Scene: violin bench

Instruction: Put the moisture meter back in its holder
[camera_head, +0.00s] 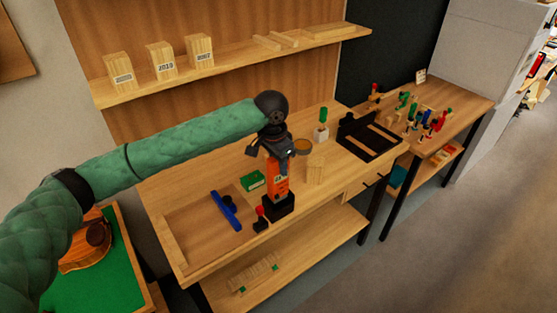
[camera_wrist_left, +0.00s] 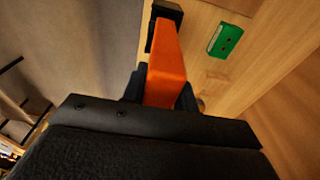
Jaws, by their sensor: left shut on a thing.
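The orange moisture meter (camera_head: 277,182) stands upright over the workbench, and its orange body also shows in the wrist view (camera_wrist_left: 162,65). My left gripper (camera_head: 277,152) is above it, shut on its upper end. The black holder (camera_head: 279,207) is directly below the meter near the bench's front edge, and shows at the top of the wrist view (camera_wrist_left: 166,12). The meter's lower end meets the holder in both views; I cannot tell whether it is seated or just above. My right gripper is not in view.
A green box (camera_head: 252,180) lies behind and left of the holder. A small black stand with a red top (camera_head: 261,219) is close at its left. A blue bar (camera_head: 225,210) lies farther left. A wooden block (camera_head: 316,169) and black tray (camera_head: 370,137) are to the right.

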